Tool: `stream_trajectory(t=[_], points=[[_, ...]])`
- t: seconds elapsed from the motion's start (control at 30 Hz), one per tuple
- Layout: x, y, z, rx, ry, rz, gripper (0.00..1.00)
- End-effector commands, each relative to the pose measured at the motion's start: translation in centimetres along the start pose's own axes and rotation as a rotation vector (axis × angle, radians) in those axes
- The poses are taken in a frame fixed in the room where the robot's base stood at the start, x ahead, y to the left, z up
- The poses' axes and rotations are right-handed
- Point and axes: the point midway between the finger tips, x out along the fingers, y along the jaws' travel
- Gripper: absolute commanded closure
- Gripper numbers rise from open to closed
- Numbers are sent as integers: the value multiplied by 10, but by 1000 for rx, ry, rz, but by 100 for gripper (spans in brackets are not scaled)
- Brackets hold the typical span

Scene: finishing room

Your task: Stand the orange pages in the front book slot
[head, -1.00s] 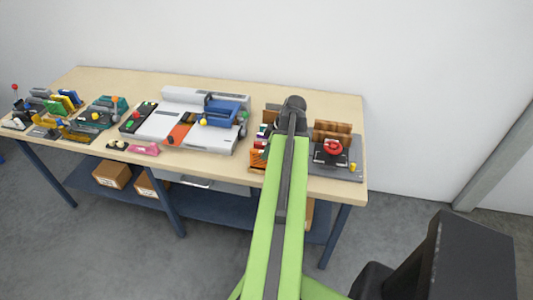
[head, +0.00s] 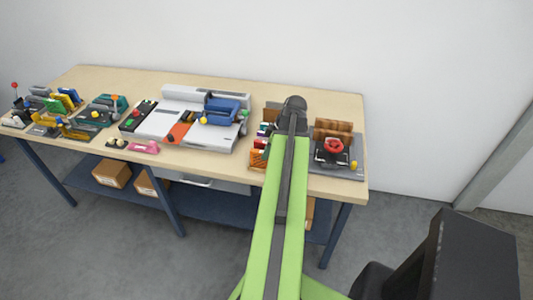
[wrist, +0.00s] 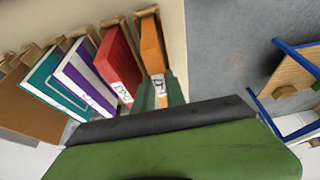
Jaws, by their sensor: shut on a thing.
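The orange pages (wrist: 152,48) show in the wrist view as an upright block with a white label, at the right end of a row of books. My gripper (wrist: 160,92) has its green fingers shut on the lower part of the pages, one on each side. The pages stand in line with the end slot of the wooden rack (wrist: 112,21), by the table's edge. How deep they sit in the slot I cannot tell. In the head view my arm hides the gripper and much of the rack (head: 257,167).
Red (wrist: 119,62), purple-and-white (wrist: 86,76) and teal (wrist: 53,86) books stand left of the orange pages. A base with a red knob (head: 333,146) is right of my arm. A white machine (head: 205,135) is left. Bare tabletop lies at the back.

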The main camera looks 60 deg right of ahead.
Motion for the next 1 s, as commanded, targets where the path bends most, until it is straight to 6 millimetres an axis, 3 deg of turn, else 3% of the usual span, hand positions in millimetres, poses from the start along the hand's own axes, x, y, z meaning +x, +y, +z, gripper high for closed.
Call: stream_trajectory(t=[0.07,0.1,0.17,0.53,1.0], points=[[2,0,1,0,0,0,100],[2,0,1,0,0,0,82],[1,0,1,0,0,0,75],[-4,0,0,1,0,0,75],[-48,0,-1,1,0,0,75]])
